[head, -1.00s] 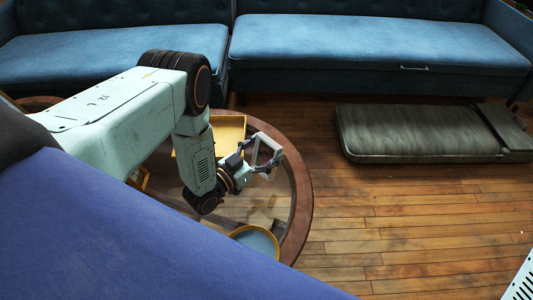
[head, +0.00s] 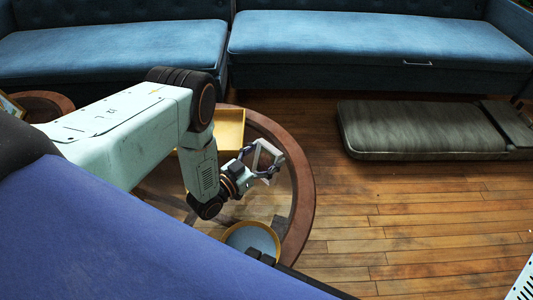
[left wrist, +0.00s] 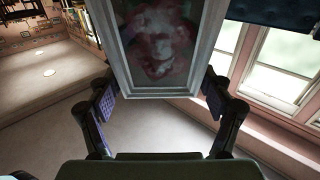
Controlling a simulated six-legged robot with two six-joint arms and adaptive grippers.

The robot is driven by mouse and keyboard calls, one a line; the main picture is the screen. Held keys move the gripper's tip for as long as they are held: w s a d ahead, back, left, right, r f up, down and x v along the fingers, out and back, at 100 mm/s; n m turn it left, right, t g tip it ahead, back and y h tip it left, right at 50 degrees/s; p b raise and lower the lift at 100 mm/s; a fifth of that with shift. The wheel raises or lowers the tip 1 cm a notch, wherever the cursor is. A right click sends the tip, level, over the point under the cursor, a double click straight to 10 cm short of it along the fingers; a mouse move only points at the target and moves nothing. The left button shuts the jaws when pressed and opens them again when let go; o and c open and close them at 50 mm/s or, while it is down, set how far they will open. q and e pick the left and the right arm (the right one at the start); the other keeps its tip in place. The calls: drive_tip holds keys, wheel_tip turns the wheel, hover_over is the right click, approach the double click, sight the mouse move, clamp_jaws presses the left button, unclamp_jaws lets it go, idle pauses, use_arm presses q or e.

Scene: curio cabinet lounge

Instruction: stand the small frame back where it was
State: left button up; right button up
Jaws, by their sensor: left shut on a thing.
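The small frame (head: 269,148) is light grey and held tilted above the round table (head: 303,190), near its right side. My left gripper (head: 262,170) is shut on it. In the left wrist view the frame (left wrist: 165,45) fills the top middle, with a dark reddish picture inside. The fingers of the gripper (left wrist: 160,92) sit at its left and right sides. The frame appears clear of the table top. My right gripper is not seen.
A yellow tray (head: 229,128) lies on the table behind my left forearm. A round yellow-rimmed dish (head: 252,237) sits at the table's near edge. Blue sofas (head: 350,45) stand behind. A dark green cushion (head: 415,130) lies on the wooden floor, right. Floor between is clear.

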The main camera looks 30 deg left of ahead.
use_arm(q)
drive_tip(key=shift+f+b, duration=0.4)
drive_tip(key=shift+f, duration=0.3)
drive_tip(key=shift+f+b, duration=0.35)
drive_tip(key=shift+f, duration=0.2)
